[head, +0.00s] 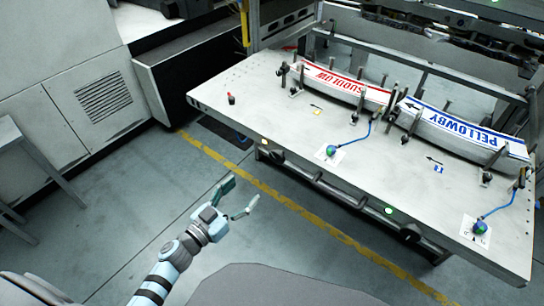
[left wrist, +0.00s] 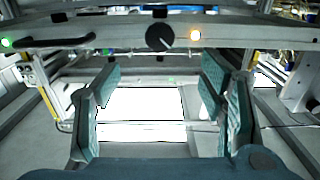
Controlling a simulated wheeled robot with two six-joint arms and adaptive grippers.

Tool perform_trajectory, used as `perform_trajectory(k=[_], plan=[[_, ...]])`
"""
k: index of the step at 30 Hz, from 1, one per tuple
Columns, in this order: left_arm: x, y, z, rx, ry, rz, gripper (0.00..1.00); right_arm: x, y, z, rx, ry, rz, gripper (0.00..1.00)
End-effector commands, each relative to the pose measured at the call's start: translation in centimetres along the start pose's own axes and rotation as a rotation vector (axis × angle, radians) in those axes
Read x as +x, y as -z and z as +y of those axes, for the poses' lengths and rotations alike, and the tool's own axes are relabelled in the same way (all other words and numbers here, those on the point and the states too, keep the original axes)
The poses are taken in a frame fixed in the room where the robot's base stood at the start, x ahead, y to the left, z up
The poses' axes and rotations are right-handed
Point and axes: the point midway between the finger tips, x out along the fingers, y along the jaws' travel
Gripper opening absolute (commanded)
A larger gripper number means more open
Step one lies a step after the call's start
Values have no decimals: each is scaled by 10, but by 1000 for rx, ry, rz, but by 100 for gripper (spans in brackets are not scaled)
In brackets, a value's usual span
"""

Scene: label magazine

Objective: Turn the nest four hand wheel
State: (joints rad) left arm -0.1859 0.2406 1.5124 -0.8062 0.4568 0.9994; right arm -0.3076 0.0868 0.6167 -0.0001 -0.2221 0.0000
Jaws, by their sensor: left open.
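A dark round hand wheel (head: 277,155) is on the front edge of the pale table (head: 262,118), beside a small orange lamp. A second dark wheel (head: 410,235) is farther right, near a green lamp (head: 388,210). I cannot read which wheel is nest four. My left gripper (head: 241,197) is open and empty over the floor, in front of the table and apart from both wheels. In the left wrist view its fingers (left wrist: 160,92) are spread. Beyond them is a dark wheel (left wrist: 159,37) with a white pointer line, beside an orange lamp (left wrist: 195,35).
On the table lie a red-lettered label stack (head: 345,82) and a blue-lettered one (head: 465,130) among dark posts. Two blue-green knobs with cables (head: 332,151) (head: 480,228) stand near the front. A bar runs below the table edge. The floor left of the gripper is clear.

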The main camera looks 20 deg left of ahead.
Motion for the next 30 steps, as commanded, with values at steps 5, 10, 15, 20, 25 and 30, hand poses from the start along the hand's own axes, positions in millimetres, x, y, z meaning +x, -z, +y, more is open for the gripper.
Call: perform_trajectory(k=[5, 10, 15, 20, 25, 30], plan=[[32, 2, 1, -1, -4, 9, 64, 3, 9, -4, 3, 5, 16, 100], [82, 0, 0, -2, -1, 9, 64, 13, 8, -11, 6, 13, 16, 100], [122, -2, -1, -1, 0, 5, 64, 26, 7, -11, 6, 12, 15, 100], [138, -1, 0, -1, 0, 3, 64, 30, 6, -10, 5, 9, 14, 100], [140, 0, -1, -2, 0, 2, 64, 29, 6, -7, 3, 6, 13, 100], [140, 1, -1, -1, 0, 2, 53, 29, 5, -6, 3, 5, 13, 100]])
